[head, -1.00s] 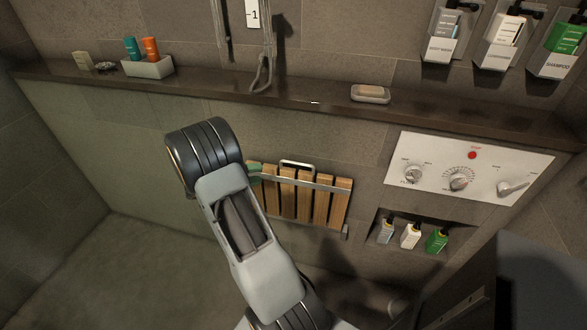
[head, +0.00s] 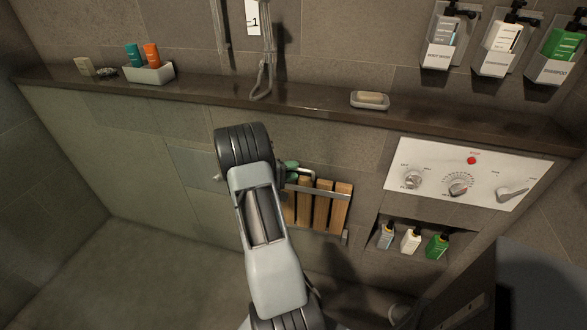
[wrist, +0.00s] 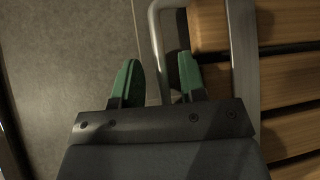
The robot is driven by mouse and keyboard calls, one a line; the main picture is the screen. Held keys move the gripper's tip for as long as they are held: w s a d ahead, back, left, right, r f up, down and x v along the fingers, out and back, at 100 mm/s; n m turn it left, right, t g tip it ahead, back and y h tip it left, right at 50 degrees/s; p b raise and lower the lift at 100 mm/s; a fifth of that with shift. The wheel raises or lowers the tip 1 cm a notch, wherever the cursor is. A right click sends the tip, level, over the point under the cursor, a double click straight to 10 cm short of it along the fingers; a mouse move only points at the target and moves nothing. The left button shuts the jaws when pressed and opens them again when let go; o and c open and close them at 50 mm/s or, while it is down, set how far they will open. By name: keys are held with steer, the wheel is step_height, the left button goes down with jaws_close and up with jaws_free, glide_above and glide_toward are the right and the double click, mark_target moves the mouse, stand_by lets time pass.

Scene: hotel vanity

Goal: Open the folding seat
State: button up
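The folding seat has wooden slats (head: 322,208) and is folded up flat against the wall below the ledge, partly hidden behind my arm in the head view. Its slats (wrist: 285,75) and a metal rail also show in the wrist view. A grey metal handle (head: 307,171) sticks out at the seat's top edge; in the wrist view the handle (wrist: 155,30) runs down between my fingers. My gripper (wrist: 158,82) has green fingertips and is open, one on each side of the handle bar, with visible gaps. In the head view my gripper (head: 290,172) is at the handle's left end.
A dark ledge (head: 220,92) runs above the seat, with a soap dish (head: 370,100) and a bottle tray (head: 148,72). A white control panel (head: 460,175) and a niche with small bottles (head: 411,240) are to the right. The floor at left is clear.

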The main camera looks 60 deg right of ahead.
steer(key=shift+s+d, duration=0.15)
steer(key=shift+d, duration=0.15)
jaws_close()
stand_by(0.3)
